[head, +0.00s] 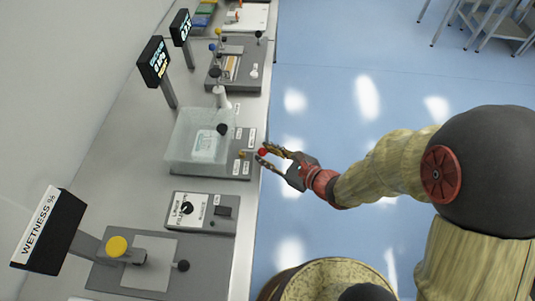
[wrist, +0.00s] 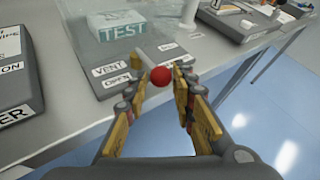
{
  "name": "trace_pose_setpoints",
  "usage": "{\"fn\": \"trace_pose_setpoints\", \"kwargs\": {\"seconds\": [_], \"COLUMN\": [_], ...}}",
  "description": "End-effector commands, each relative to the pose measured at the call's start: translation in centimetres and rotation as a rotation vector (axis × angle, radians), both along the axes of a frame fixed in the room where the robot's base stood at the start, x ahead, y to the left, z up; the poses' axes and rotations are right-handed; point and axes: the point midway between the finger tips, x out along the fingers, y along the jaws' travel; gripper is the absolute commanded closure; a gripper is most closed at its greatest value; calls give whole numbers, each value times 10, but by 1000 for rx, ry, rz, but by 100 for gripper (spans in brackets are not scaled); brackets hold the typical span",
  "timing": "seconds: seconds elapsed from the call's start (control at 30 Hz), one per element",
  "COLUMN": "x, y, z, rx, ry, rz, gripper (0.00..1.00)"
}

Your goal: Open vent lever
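The vent lever is a thin light rod ending in a red ball knob (wrist: 160,76). It sticks out from the front edge of a grey station with "VENT" and "OPEN" labels. In the head view the knob (head: 263,151) is at the bench's right edge. My gripper (wrist: 170,85) is open, with its yellow-padded fingers spread. The knob shows between the fingertips, nearer the left one. I cannot tell whether a finger touches it. In the head view my gripper (head: 266,157) reaches the bench edge from the right, its fingers around the knob's position.
A clear box (head: 185,130) with a "TEST" block inside stands on the vent station. A dial box (head: 200,211) and a "WETNESS" display (head: 48,228) are nearer. Another station with knobs (head: 238,62) is farther along. The blue floor right of the bench is open.

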Motion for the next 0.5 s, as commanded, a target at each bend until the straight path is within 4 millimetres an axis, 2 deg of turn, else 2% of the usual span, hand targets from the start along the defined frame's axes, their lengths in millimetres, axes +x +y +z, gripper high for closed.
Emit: {"fn": "trace_pose_setpoints", "kwargs": {"seconds": [0.33, 0.5], "x": [0, -8], "y": [-1, -11], "z": [1, 6], "rx": [0, 0], "ry": [-2, -1], "rz": [0, -3], "gripper": [71, 71]}}
